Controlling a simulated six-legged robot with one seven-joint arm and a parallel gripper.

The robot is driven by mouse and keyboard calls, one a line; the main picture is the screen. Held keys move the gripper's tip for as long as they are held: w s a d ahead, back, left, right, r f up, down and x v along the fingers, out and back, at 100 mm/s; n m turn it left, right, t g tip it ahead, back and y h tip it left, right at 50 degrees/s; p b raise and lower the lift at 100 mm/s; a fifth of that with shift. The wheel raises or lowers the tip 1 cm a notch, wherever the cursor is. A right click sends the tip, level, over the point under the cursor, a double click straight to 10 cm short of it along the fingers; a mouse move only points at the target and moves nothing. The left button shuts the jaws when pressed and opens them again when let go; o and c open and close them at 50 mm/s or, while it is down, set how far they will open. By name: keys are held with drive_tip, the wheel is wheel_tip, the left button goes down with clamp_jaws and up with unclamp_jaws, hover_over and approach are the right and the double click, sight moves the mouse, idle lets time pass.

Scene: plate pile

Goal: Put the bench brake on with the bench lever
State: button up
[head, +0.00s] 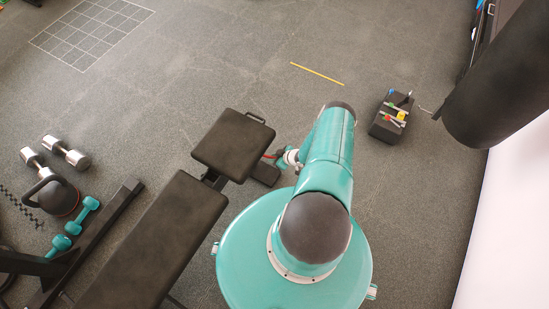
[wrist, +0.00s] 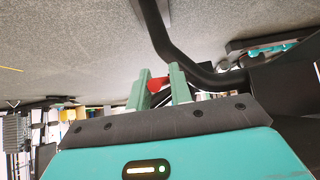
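The bench (head: 160,233) has a dark padded seat and a separate square pad (head: 233,142) at its upper end. A small red part, which looks like the bench lever's grip (head: 270,156), shows beside the square pad's lower right. In the wrist view the red grip (wrist: 157,84) lies between the two green fingers of my gripper (wrist: 160,88), filling most of the gap. Whether the fingers press on it is not clear. In the head view my gripper (head: 288,157) is small and partly hidden by my arm. The brake itself cannot be made out.
A black bent tube (wrist: 180,55) passes close to the right finger. Dumbbells (head: 62,152), a kettlebell (head: 55,193) and a rack lie at left. A black box with coloured items (head: 393,118) and a hanging black bag (head: 497,85) are at right.

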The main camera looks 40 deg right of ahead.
clamp_jaws()
drive_tip(key=shift+f, duration=1.55)
drive_tip(key=shift+s+f, duration=0.1)
drive_tip(key=shift+f, duration=0.35)
drive_tip(key=shift+a+f, duration=0.2)
drive_tip(key=shift+f, duration=0.35)
